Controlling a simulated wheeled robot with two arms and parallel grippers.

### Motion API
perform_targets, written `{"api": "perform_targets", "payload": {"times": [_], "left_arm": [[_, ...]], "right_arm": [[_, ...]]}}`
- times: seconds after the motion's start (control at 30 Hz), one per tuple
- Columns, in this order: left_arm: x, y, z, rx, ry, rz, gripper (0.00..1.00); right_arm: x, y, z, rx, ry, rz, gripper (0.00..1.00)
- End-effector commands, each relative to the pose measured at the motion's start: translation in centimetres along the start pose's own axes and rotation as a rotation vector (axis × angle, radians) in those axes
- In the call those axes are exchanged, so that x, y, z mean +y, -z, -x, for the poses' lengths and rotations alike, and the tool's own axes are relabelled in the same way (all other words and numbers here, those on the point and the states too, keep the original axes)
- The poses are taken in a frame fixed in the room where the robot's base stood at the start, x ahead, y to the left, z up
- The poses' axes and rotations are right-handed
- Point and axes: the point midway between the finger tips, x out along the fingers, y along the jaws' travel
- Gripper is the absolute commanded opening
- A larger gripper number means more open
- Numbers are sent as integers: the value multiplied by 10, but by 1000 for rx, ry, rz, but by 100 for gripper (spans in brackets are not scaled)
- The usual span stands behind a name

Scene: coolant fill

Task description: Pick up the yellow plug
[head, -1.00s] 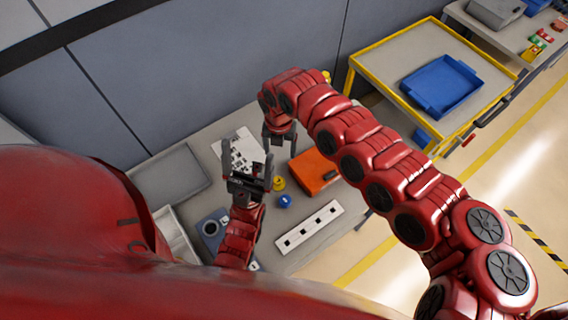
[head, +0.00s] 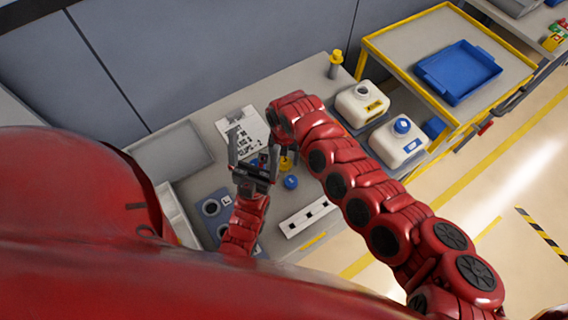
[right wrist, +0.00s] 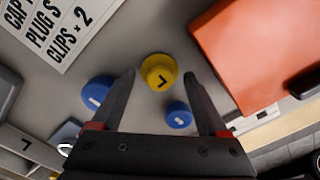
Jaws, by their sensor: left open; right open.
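The yellow plug (right wrist: 159,72), a round cap with a dark mark on top, stands on the grey bench. In the right wrist view it lies between the fingertips of my right gripper (right wrist: 160,76), which is open and empty. In the head view the yellow plug (head: 286,164) is partly hidden by my right arm. My right gripper is mostly hidden there beneath its wrist. My left gripper (head: 252,150) is open and empty, its fingers pointing away over the bench, left of the plug.
A blue plug (right wrist: 180,114) stands close beside the yellow one, and another blue piece (right wrist: 97,92) is at left. White jugs (head: 362,103) stand behind my right arm. A printed sheet (head: 243,132) lies nearby.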

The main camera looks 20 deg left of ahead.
Motion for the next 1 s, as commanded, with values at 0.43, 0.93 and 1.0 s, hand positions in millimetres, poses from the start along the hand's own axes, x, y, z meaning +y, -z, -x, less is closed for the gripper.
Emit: {"api": "perform_targets", "payload": {"times": [0.43, 0.93, 1.0], "left_arm": [[1, -2, 13, -1, 0, 0, 91], [1, -2, 13, -1, 0, 0, 91], [0, -2, 10, -1, 0, 0, 91]], "right_arm": [[0, 0, -16, 1, 0, 0, 64], [0, 0, -16, 1, 0, -1, 5], [0, 0, -13, 1, 0, -1, 5]]}}
